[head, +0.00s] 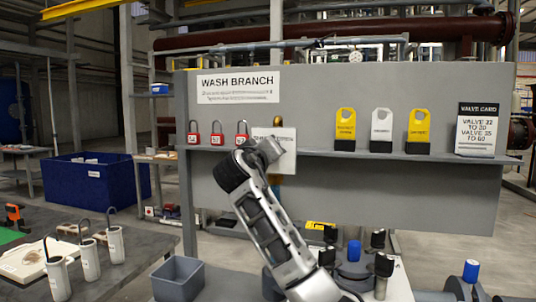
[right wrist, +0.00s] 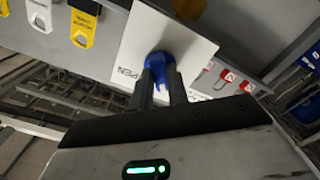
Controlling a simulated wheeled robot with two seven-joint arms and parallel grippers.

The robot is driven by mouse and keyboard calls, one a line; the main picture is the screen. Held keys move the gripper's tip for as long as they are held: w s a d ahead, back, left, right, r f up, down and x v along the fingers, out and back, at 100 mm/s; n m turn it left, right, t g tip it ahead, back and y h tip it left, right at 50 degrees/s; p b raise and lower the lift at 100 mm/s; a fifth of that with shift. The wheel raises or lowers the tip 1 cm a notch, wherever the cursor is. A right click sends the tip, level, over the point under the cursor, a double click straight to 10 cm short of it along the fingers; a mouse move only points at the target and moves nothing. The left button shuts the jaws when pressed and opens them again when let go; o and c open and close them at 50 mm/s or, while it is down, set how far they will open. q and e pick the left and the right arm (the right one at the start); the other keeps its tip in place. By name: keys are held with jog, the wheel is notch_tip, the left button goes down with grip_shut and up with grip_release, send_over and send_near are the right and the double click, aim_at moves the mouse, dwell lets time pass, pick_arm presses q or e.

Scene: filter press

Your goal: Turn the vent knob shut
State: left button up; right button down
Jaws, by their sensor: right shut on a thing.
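The vent knob (right wrist: 158,61) is blue and sits on a white plate (right wrist: 188,34) in the right wrist view. Part of a word, "PEN", shows on the plate beside it. My right gripper (right wrist: 162,80) is shut on the knob, one dark finger on each side. In the head view my right arm reaches up to the grey panel. The knob's exact turn angle is hard to tell. My left gripper is not in view.
Yellow and white tags (head: 381,125) and a valve card (head: 482,130) stand on the shelf to the right. A grey bin (head: 178,279) and blue-capped fittings (head: 354,250) are below.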

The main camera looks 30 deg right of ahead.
jog(key=shift+f+n, duration=0.1)
jog(key=shift+n, duration=0.4)
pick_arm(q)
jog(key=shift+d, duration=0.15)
pick_arm(e)
jog(key=c, duration=1.4)
grip_release()
jog(key=shift+o, duration=0.2)
